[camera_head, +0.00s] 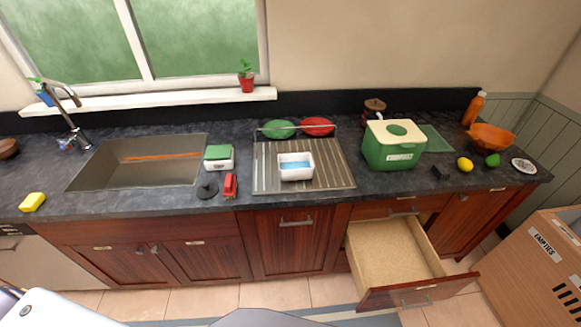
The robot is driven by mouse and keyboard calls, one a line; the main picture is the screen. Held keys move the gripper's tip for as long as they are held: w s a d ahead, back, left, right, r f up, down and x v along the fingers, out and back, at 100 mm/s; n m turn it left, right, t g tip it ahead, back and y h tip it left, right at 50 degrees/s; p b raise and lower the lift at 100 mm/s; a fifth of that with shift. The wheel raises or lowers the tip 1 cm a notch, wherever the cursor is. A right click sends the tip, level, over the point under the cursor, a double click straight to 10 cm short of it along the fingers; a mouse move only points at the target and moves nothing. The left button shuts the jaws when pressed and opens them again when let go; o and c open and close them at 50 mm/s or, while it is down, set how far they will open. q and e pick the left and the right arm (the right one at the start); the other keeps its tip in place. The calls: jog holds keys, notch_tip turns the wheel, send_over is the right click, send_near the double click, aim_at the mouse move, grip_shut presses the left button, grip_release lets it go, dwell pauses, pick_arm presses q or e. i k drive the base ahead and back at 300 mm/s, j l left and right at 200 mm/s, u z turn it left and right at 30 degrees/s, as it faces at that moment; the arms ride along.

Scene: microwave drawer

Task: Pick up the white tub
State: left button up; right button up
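An open white tub (296,174) with a blue inside stands upright on the ribbed drainer, right of the sink. A second whitish tub (220,164) with a green lid stands on the counter between the sink and the drainer. Neither of my grippers shows. A pale part at the bottom left corner may be part of my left arm, with no fingers in view.
The drainer (335,176) also holds green and red plates at its back. A green bin (390,152) stands to its right. A red stapler-like item (230,186) lies in front. An open drawer (388,248) juts out below the counter. A crate (535,265) stands at right.

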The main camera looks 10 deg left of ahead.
aim_at(294, 166)
jog(key=j+z, duration=0.2)
jog(key=j, duration=0.4)
jog(key=k+j+z, duration=0.15)
jog(key=j, duration=0.5)
jog(key=j+z, duration=0.2)
jog(key=j, duration=0.4)
